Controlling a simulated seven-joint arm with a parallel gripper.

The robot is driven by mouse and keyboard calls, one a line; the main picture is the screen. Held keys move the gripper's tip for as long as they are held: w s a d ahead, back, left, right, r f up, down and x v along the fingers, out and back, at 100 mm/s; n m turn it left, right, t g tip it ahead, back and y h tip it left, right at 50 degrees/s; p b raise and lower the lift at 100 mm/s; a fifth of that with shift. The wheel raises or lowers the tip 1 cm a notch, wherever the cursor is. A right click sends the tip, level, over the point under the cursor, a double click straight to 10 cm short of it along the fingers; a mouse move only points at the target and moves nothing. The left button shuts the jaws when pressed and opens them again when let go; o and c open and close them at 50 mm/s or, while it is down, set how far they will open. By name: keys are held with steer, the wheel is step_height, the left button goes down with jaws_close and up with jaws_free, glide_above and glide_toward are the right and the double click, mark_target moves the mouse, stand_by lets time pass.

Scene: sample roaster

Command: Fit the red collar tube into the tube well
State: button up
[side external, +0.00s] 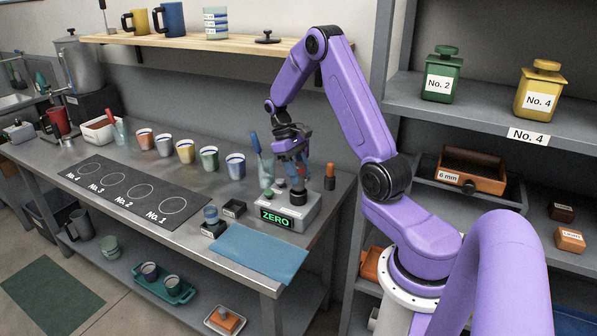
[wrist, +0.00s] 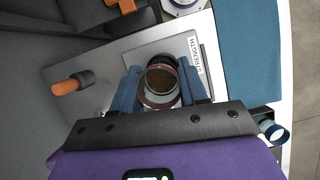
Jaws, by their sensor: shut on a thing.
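My gripper (wrist: 160,88) is shut on a clear tube (wrist: 161,76) with brown grounds inside and a reddish ring around it. In the wrist view the blue fingers press on both sides of the tube. In the side view my gripper (side external: 296,165) is above the grey meter (side external: 293,215), whose display reads ZERO. The meter top (wrist: 140,60) also shows in the wrist view, with a dark round part behind the tube. The tube well is not clearly visible; the tube and fingers cover that area. I cannot tell whether the tube touches the meter.
An orange-topped item (side external: 330,177) stands behind the meter, to its right. A blue cloth (side external: 262,252) lies in front. A blue-lidded jar (side external: 211,221) and a small dark box (side external: 234,208) stand to the left. Several cups and a black numbered mat (side external: 125,192) are farther left.

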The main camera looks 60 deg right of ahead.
steer(key=shift+f, duration=2)
steer(key=shift+r, duration=0.2)
steer(key=shift+r, duration=1.5)
steer(key=shift+f, duration=1.65)
stand_by(1.3)
steer(key=o, duration=1.2)
steer(key=shift+o, duration=0.2)
steer(key=a+v, duration=0.1)
steer(key=v, duration=1.6)
steer(key=shift+d+r, duration=0.2)
steer(key=shift+d, duration=0.25)
